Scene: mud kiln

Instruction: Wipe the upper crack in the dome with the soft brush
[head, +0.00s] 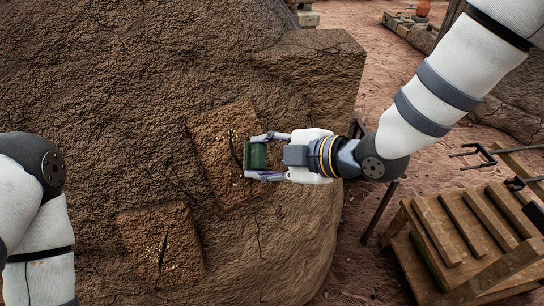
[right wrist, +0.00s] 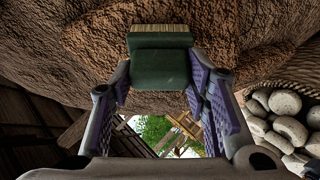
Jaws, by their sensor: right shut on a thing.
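The mud dome (head: 130,70) fills the left and middle of the head view. The upper crack (head: 236,152) is a dark slit in a raised brown patch (head: 212,138), with pale crumbs around it. A lower patch with another dark crack (head: 163,250) sits below to the left. My right gripper (head: 262,156) is shut on the green soft brush (head: 257,158), just right of the upper crack. In the right wrist view the brush (right wrist: 160,68) points its pale bristles (right wrist: 160,28) at the dome; whether they touch is unclear. My left arm shows at the left edge; its gripper is out of view.
A wooden slatted stand (head: 465,235) is at the lower right, with dark metal tongs (head: 480,152) above it. A basket of grey stones (right wrist: 285,125) shows at the right of the right wrist view. An orange pot (head: 423,8) stands far back.

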